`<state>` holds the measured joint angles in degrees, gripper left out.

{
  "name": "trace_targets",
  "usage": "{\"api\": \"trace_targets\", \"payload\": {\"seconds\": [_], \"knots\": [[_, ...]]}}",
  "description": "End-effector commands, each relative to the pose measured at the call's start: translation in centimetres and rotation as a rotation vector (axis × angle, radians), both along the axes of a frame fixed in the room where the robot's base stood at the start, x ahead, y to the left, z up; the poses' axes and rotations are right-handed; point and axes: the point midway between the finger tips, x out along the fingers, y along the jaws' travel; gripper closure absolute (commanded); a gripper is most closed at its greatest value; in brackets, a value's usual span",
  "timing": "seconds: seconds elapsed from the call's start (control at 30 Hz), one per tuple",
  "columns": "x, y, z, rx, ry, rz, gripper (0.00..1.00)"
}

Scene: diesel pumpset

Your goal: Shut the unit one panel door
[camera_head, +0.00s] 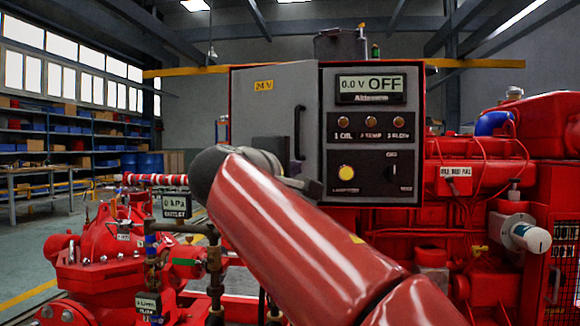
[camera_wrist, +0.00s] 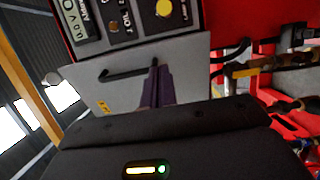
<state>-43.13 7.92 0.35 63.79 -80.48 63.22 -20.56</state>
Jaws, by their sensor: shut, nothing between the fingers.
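The unit one panel door (camera_head: 268,105) is a grey door with a yellow 24 V label and a dark bar handle (camera_head: 299,132), left of the instrument panel in the head view. Its top edge slants up to the right, so it looks slightly ajar; the exact gap cannot be told. My arm hides its lower part. In the wrist view the door (camera_wrist: 185,65) appears turned, with the handle (camera_wrist: 125,73) beside my fingertips. My gripper (camera_wrist: 155,68) is shut and empty, in front of the door's face; whether it touches the door is unclear.
The instrument panel (camera_head: 372,130) has a display reading OFF, several knobs and a yellow button. Red engine parts (camera_head: 480,170) stand to the right and a red pump (camera_head: 105,250) with gauges at lower left. Blue shelving (camera_head: 75,135) is far back; grey floor shows at left.

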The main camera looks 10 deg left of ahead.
Motion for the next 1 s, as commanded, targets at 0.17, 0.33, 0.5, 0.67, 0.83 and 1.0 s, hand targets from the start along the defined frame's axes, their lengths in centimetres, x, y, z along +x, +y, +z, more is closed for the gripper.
{"api": "trace_targets", "payload": {"seconds": [0.17,0.33,0.5,0.67,0.83,1.0], "knots": [[3.8,-1.3,0.2,-0.001,0.001,-0.003,1.0],[6.4,-2.2,0.2,0.0,0.0,-0.002,1.0],[7.8,-2.6,0.1,0.0,0.001,0.0,1.0],[8.1,-2.7,0.1,0.0,0.0,0.0,1.0],[8.1,-2.7,0.0,0.0,0.0,0.001,1.0],[8.4,-2.9,0.0,-0.001,0.001,0.011,1.0]]}}
